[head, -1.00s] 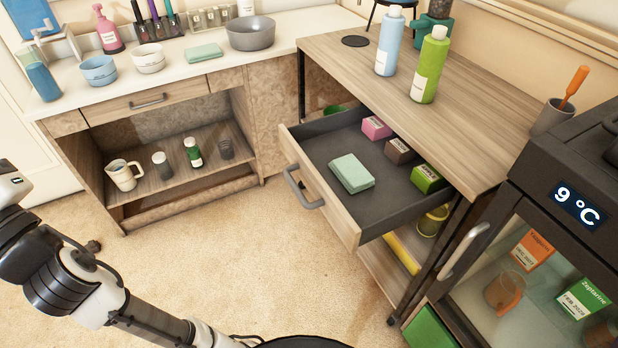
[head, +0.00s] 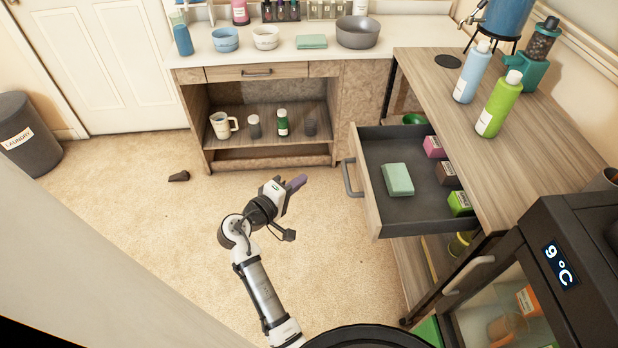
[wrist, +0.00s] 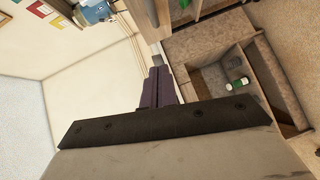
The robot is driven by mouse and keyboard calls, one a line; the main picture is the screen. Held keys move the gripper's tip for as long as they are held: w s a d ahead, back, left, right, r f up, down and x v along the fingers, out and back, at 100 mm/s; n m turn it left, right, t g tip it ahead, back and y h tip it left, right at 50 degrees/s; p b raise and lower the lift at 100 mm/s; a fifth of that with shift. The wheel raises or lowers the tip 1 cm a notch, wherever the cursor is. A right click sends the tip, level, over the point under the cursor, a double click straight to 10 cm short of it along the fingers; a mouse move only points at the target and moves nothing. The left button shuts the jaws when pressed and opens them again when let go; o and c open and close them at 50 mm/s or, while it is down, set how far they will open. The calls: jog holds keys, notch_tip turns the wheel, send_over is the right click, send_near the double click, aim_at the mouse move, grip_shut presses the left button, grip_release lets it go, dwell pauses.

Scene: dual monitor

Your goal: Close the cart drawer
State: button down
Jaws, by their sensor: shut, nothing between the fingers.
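The cart drawer (head: 375,196) is pulled out from under the wooden top of the cart (head: 540,140), with its light wood front and curved grey handle (head: 349,178) facing left. Inside lie a pale green block (head: 397,179) and pink, brown and green boxes along the right side. My gripper (head: 297,183) is shut and empty. It is in the air to the left of the handle, apart from it, with its purple fingers pointing right. In the wrist view the shut fingers (wrist: 158,88) show beyond the dark mount, and I cannot make out the drawer there.
Blue (head: 472,72) and green (head: 499,104) bottles stand on the cart top. A dark fridge (head: 535,225) reading 9 °C stands at the right. An open-shelf cabinet (head: 257,72) is behind. A small brown object (head: 179,176) lies on the otherwise clear carpet at left.

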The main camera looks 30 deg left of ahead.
aim_at(418, 173)
jog(key=w+d+f+p, duration=0.1)
jog(key=w+d+p, duration=0.2)
jog(key=w, duration=0.6)
jog(key=shift+w+d+f, duration=0.35)
jog(key=shift+d+f, duration=0.05)
jog(key=shift+d, duration=0.45)
jog(key=shift+d, duration=0.1)
jog(key=w+d, duration=0.4)
jog(key=d, duration=0.2)
jog(key=w+d, duration=0.5)
jog(key=d, duration=0.2)
jog(key=w+d+p, duration=0.1)
jog(key=w+d, duration=0.3)
jog(key=d, duration=0.3)
jog(key=shift+w+d, duration=0.15)
jog(key=shift+w, duration=0.25)
jog(key=shift+d+r, duration=0.1)
jog(key=shift+d, duration=0.05)
